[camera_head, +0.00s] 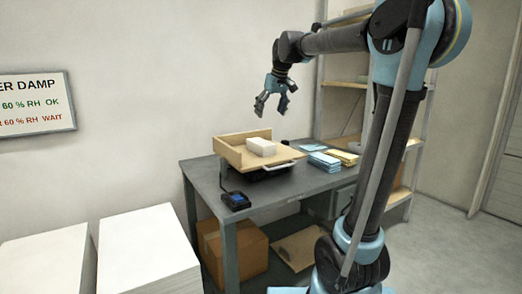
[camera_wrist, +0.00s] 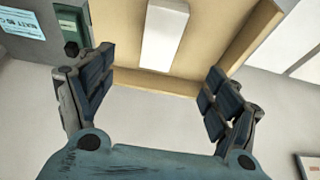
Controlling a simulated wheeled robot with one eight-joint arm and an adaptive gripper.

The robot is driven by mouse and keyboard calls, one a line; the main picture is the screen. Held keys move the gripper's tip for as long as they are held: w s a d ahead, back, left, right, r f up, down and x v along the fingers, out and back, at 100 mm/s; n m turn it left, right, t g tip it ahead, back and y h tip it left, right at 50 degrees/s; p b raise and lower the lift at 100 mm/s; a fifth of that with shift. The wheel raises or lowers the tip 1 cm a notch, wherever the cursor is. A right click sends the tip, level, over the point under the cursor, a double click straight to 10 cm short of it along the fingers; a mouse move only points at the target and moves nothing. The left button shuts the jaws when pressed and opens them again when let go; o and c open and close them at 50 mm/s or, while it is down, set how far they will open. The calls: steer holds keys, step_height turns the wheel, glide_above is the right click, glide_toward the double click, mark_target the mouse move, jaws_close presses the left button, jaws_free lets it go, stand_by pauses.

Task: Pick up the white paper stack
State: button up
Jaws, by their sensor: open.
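The white paper stack (camera_head: 261,147) is a small white block lying in a shallow wooden tray (camera_head: 233,155) on the dark worktable. My gripper (camera_head: 272,107) hangs above the tray, open and empty, clearly apart from the stack. In the wrist view the white paper stack (camera_wrist: 164,35) shows at the top, beyond the fingertips, with its far end cut off by the frame. My gripper (camera_wrist: 160,78) shows both padded fingers spread wide. The tray's wooden rim (camera_wrist: 165,82) passes just below the stack in that view.
Blue paper stacks (camera_head: 324,161) and yellow ones (camera_head: 345,157) lie right of the tray. Shelves (camera_head: 345,85) stand behind. Large white stacks (camera_head: 150,245) stand at lower left. A cardboard box (camera_head: 252,250) is underneath.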

glide_toward(261, 141)
steer(key=x, duration=1)
steer(key=shift+s+a+f, duration=0.1)
steer(key=shift+s+f, duration=0.05)
steer(key=shift+s, duration=0.1)
steer(key=c, duration=1.6)
